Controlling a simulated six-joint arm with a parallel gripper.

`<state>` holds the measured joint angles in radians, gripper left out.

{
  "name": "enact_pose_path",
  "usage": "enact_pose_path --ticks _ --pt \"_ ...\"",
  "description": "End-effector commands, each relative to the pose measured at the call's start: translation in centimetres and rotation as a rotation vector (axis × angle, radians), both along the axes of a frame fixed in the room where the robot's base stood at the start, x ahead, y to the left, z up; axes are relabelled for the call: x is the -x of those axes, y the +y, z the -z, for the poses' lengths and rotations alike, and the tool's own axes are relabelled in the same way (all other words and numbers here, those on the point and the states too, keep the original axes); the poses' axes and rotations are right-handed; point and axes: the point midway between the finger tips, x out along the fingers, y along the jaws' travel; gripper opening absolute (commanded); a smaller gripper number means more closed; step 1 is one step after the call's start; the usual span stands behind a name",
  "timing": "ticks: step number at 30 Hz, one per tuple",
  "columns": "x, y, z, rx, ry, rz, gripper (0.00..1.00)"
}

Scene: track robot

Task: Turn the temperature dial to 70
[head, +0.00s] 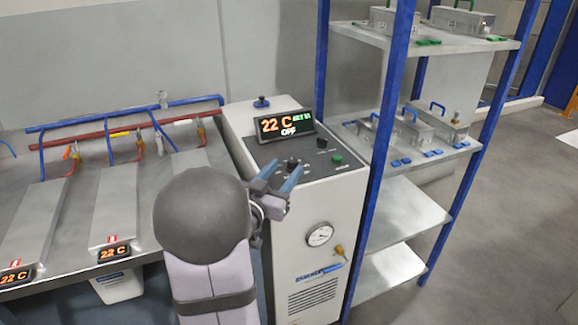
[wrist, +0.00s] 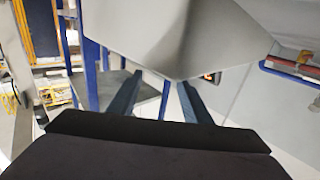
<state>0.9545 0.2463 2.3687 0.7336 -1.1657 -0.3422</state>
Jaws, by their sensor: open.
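The control unit (head: 235,118) is a pale cabinet with a grey top panel. Its display (head: 285,124) reads 22 C in orange, with small green text I cannot read surely and OFF below. A black knob (head: 292,162) sits on the panel close to my gripper's fingertips; another black knob (head: 322,142) is farther right. I cannot tell from labels which is the temperature dial. My gripper (head: 283,170) is open, its two blue fingers over the panel's front edge, apparently empty. In the wrist view, its fingers (wrist: 160,80) stand apart before a large grey surface; no knob shows there.
A green button (head: 337,158) and a gauge (head: 320,234) are on the unit. A blue-posted shelf (head: 415,205) with metal boxes stands close on the right. A metal bench (head: 75,197) with pipes and several small displays is on the left. Open floor (head: 505,200) lies far right.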

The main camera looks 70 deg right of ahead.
Motion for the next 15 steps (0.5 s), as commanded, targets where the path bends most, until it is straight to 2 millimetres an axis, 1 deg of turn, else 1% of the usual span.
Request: enact_pose_path --ticks 1,3,6,15 --pt "-0.05 0.56 0.0 0.0 0.0 -0.001 0.44" --pt "-0.1 1.05 -0.02 0.0 0.0 -0.002 0.44" --pt "-0.05 1.45 0.03 -0.001 0.001 0.0 0.44" --pt "-0.01 1.51 -0.02 0.0 0.001 0.001 0.44"
